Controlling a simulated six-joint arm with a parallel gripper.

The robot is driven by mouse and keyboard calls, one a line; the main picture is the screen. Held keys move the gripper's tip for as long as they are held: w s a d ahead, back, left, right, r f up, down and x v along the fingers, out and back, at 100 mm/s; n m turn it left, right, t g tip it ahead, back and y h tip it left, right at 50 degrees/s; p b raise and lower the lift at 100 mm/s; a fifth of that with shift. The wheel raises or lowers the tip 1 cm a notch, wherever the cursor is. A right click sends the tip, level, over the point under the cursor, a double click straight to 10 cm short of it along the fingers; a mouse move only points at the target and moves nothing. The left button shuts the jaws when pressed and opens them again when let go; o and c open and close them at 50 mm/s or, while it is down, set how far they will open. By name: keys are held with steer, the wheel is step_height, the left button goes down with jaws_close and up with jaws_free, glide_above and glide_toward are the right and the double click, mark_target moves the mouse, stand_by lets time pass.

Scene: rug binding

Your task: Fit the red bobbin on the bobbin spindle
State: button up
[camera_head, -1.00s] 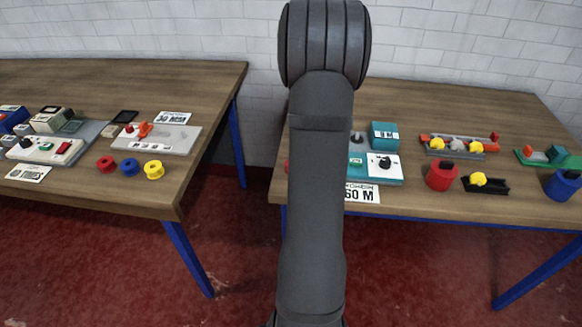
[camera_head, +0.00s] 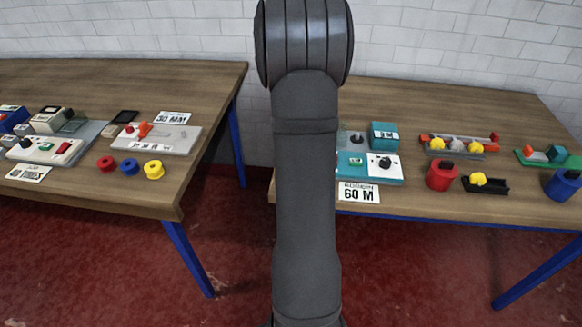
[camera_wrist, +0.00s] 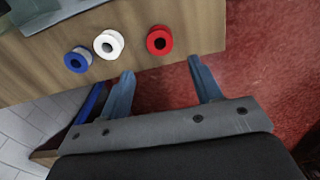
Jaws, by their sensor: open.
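In the wrist view the red bobbin (camera_wrist: 159,40) stands on a wooden tabletop near its edge, its round hole facing up. My gripper (camera_wrist: 160,68) is open and empty, with the red bobbin just beyond and between its fingertips in the picture; no contact shows. In the head view my arm hides the gripper and these bobbins. A teal unit (camera_head: 354,172) on the right table, behind a label ending in 60 M, carries a dark upright piece (camera_head: 357,138) at its back. I cannot tell for sure that this is the bobbin spindle.
A white bobbin (camera_wrist: 109,44) and a blue bobbin (camera_wrist: 78,60) stand beside the red one. The left table holds another red spool (camera_head: 105,163), with blue and yellow ones. A large red cylinder (camera_head: 441,176) stands right of the teal unit. A floor gap separates the tables.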

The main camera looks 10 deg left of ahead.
steer(key=f, duration=0.8)
steer(key=shift+d, duration=0.3)
steer(key=shift+r, duration=0.1)
steer(key=c, duration=1.1)
steer(key=shift+o, duration=0.2)
steer(key=shift+r, duration=0.1)
steer(key=shift+r, duration=0.6)
step_height(320, 180, up, 3)
steer(key=shift+r, duration=0.1)
steer(key=s+d+r, duration=0.4)
steer(key=d+r, duration=0.2)
steer(key=d, duration=0.4)
steer(key=w+d, duration=0.5)
steer(key=w, duration=0.5)
steer(key=w+d, duration=0.6)
steer(key=w, duration=0.4)
steer(key=shift+w+d+r, duration=0.2)
steer(key=shift+w+r, duration=0.05)
steer(key=shift+w, duration=0.15)
